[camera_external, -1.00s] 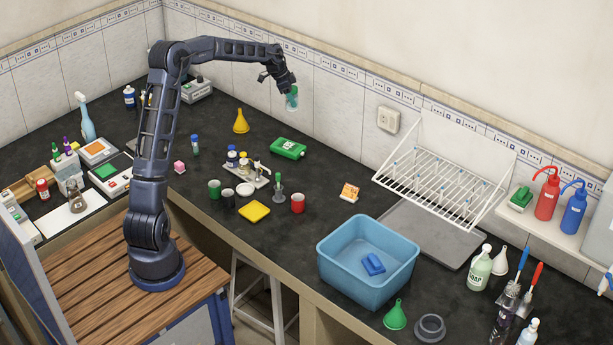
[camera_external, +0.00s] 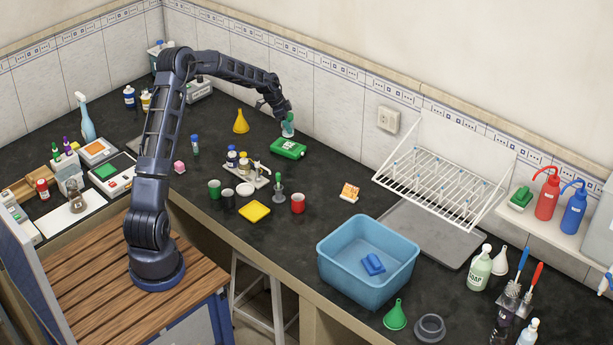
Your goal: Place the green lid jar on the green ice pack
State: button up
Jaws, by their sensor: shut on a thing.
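The green lid jar (camera_external: 288,129) is a small clear jar with a green top, held upright in my gripper (camera_external: 287,117). My gripper is shut on it from above. The green ice pack (camera_external: 288,148) lies flat on the dark bench, with a white label on top. The jar is just above the far part of the ice pack in the picture. I cannot tell whether its bottom touches the pack.
The tiled wall (camera_external: 335,105) rises behind.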

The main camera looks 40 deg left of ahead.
jog(key=shift+f, duration=2.6)
jog(key=shift+f, duration=0.1)
jog(key=o, duration=1.1)
jog(key=v, duration=1.2)
jog(key=shift+r, duration=0.2)
